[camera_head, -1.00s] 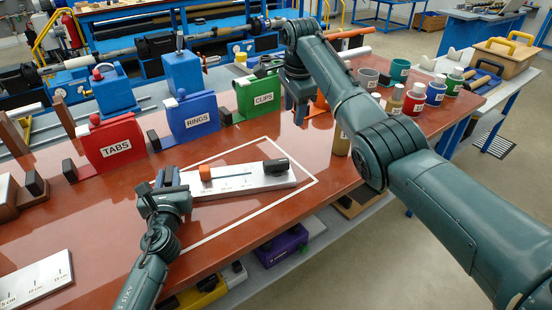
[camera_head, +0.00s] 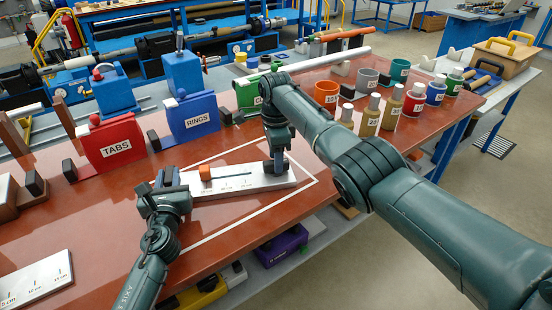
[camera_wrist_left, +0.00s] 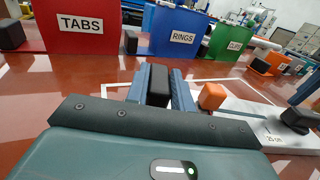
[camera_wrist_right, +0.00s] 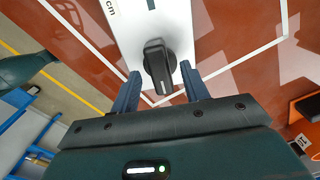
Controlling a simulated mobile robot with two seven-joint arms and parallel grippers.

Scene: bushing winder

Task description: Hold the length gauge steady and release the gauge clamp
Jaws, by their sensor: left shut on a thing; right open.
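The length gauge (camera_head: 236,183) is a white plate with a dark line, an orange block (camera_head: 205,174) and a black block at its left end. It lies on the red-brown bench inside a white outline. My left gripper (camera_head: 166,180) is shut on that black end block (camera_wrist_left: 158,86). The gauge clamp (camera_wrist_right: 158,70), a black lever-like knob, sits at the other end of the plate. My right gripper (camera_wrist_right: 161,74) is open, its fingers on either side of the clamp with gaps visible. In the head view this gripper (camera_head: 277,167) largely hides the clamp.
Red TABS (camera_head: 112,145), blue RINGS (camera_head: 194,120) and partly hidden green CLIPS (camera_head: 247,96) holders stand behind the gauge. Labelled cups and bottles (camera_head: 391,107) stand at the right. Another white scale plate (camera_head: 36,280) lies front left. Bare bench surrounds the gauge.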

